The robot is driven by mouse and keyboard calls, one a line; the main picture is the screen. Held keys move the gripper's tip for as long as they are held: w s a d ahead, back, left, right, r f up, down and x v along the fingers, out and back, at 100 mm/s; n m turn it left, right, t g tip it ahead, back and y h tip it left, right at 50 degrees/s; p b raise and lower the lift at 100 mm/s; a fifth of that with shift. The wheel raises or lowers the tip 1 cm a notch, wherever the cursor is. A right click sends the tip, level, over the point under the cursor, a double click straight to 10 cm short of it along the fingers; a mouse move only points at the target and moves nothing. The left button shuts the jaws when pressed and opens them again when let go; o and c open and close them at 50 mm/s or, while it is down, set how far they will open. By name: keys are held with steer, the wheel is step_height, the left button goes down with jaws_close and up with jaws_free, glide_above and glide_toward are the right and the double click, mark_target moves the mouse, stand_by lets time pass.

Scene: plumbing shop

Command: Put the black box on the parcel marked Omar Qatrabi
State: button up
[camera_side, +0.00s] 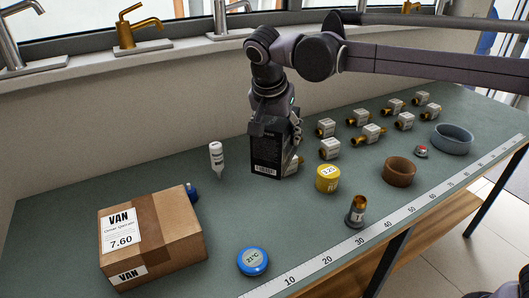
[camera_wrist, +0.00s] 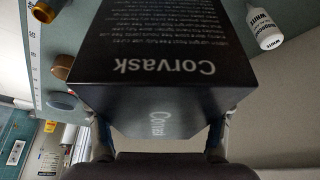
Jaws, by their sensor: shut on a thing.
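The black box (camera_side: 266,155) with white print is held upright in my gripper (camera_side: 272,122) over the back middle of the bench. I cannot tell whether its base touches the bench. In the wrist view the black box (camera_wrist: 155,60) fills the middle and reads "Corvask", with the fingers of my gripper (camera_wrist: 160,135) on either side. The parcel (camera_side: 152,238) is a brown cardboard box at the front left. Its white label reads "VAN", a name that looks like Omar Qatrabi, and "7.60". The parcel's top shows bare cardboard and the label, with nothing on it.
A blue round gauge (camera_side: 253,262) lies right of the parcel. A yellow cylinder (camera_side: 327,179), a brown ring (camera_side: 399,171), a grey bowl (camera_side: 452,139) and several tagged brass fittings fill the right side.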

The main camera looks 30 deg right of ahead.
steer(key=a+r+n+t+y, duration=0.2)
steer(key=a+r+n+y, duration=0.3)
steer(key=a+n, duration=0.7)
steer(key=shift+m+h, duration=0.7)
steer(key=shift+m, duration=0.2)
steer(key=shift+s+a+f, duration=0.2)
steer(key=shift+a+f, duration=1.5)
steer(key=shift+a, duration=0.6)
steer(key=shift+s+a+f, duration=0.15)
steer(key=shift+a+f, duration=1.5)
steer(key=shift+a, duration=0.65)
steer(key=shift+s+a+f, duration=0.2)
steer(key=shift+a+f, duration=1.5)
steer(key=shift+a, duration=0.6)
steer(key=shift+f, duration=0.1)
steer(key=o, duration=1.4)
steer(key=shift+c, duration=0.2)
